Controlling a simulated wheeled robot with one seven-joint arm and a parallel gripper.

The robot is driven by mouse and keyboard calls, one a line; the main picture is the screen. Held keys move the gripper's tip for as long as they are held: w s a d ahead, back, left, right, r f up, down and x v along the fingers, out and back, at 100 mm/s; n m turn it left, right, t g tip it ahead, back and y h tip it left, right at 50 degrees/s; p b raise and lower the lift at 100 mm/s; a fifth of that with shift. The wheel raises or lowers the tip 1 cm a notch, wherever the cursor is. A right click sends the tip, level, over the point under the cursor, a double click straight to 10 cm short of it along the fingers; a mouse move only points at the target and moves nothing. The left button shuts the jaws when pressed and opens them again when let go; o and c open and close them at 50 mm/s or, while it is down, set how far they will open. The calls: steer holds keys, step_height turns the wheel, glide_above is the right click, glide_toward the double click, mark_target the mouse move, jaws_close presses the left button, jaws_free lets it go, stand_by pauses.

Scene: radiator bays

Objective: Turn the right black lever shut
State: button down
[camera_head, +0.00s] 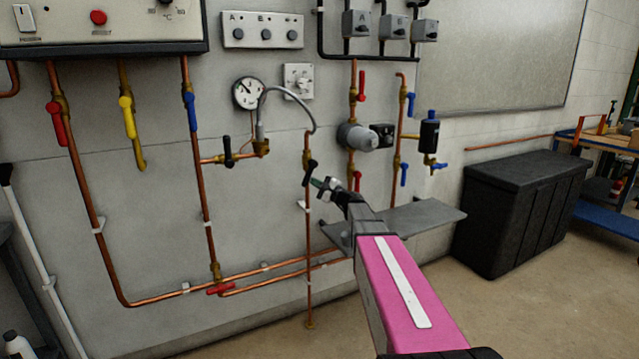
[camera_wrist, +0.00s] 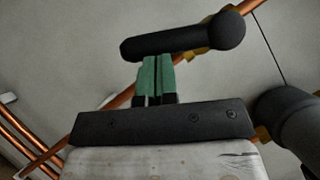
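The right black lever (camera_head: 310,173) sits on a vertical copper pipe below the curved grey hose. It points down and slightly left, at a small angle to the pipe. In the wrist view the lever (camera_wrist: 180,40) lies across, just beyond my fingertips, with its round hub at the right over the pipe. My gripper (camera_head: 318,183) is at the lever's lower right in the head view. Its green fingers (camera_wrist: 156,75) are together with only a thin slit between them. The tips meet the lever's edge in the wrist view; whether they touch it I cannot tell. The left black lever (camera_head: 228,152) stands upright.
A pressure gauge (camera_head: 248,93) and the grey hose (camera_head: 290,90) are above. A grey pump (camera_head: 357,137) and a red lever (camera_head: 357,181) are close to the right. A grey shelf (camera_head: 425,216) lies behind my arm. A black chest (camera_head: 520,210) stands at right.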

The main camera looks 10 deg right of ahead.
steer(key=s+a+r+m+t, duration=0.2)
steer(key=a+r+m, duration=0.1)
steer(key=a, duration=0.3)
steer(key=shift+r+m+t, duration=0.3)
steer(key=shift+r+m, duration=0.05)
steer(key=shift+m, duration=0.25)
stand_by(0.5)
stand_by(0.4)
